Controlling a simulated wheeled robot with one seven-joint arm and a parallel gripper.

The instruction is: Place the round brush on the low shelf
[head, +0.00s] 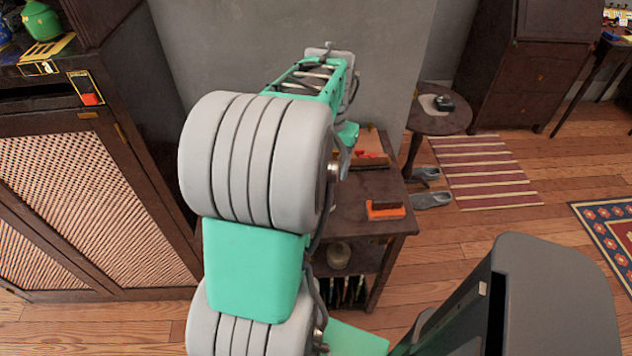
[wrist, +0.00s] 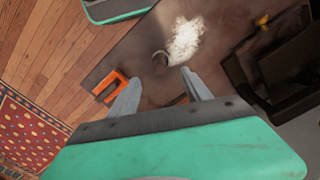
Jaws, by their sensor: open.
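In the wrist view, my gripper (wrist: 161,75) is open and empty above the small dark table (wrist: 148,35). A fluffy white bristle head, which looks like the round brush (wrist: 187,40), lies on the tabletop just beyond the fingertips. A dark rounded piece shows beside it. The fingers are apart from the brush in the picture; their height above it is unclear. In the head view my arm hides the gripper and the brush. The low shelf (head: 366,265) sits under the tabletop, with a pale round object (head: 339,255) on it.
An orange brush-like block (head: 385,209) lies near the table's right front edge. Red and orange items (head: 368,154) lie farther back. A dark cabinet (head: 90,200) stands left, and a wall (head: 390,60) stands behind. Dark upright items (head: 345,291) fill the space under the shelf.

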